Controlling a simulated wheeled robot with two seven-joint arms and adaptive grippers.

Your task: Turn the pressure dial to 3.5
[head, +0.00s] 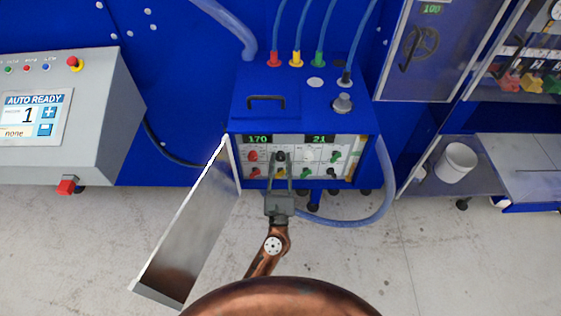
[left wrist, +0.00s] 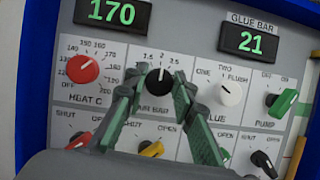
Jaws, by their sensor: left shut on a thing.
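The pressure dial is a black knob (left wrist: 158,83) labelled as a bar dial, in the upper row of the control panel (head: 315,148). Its white mark points roughly up, near the 2; the exact value is hard to read. My left gripper (head: 280,162) reaches the panel from below in the head view. In the left wrist view its green-padded fingers (left wrist: 153,90) are shut on the black knob from both sides and hide part of its scale. My right gripper is not in view.
A red heat knob (left wrist: 83,69), a white glue knob (left wrist: 229,93) and a green pump knob (left wrist: 281,102) sit close by. A yellow knob (left wrist: 151,149) is below. Green displays read 170 (left wrist: 112,12) and 21 (left wrist: 250,41). An open metal door (head: 190,230) hangs at the panel's left.

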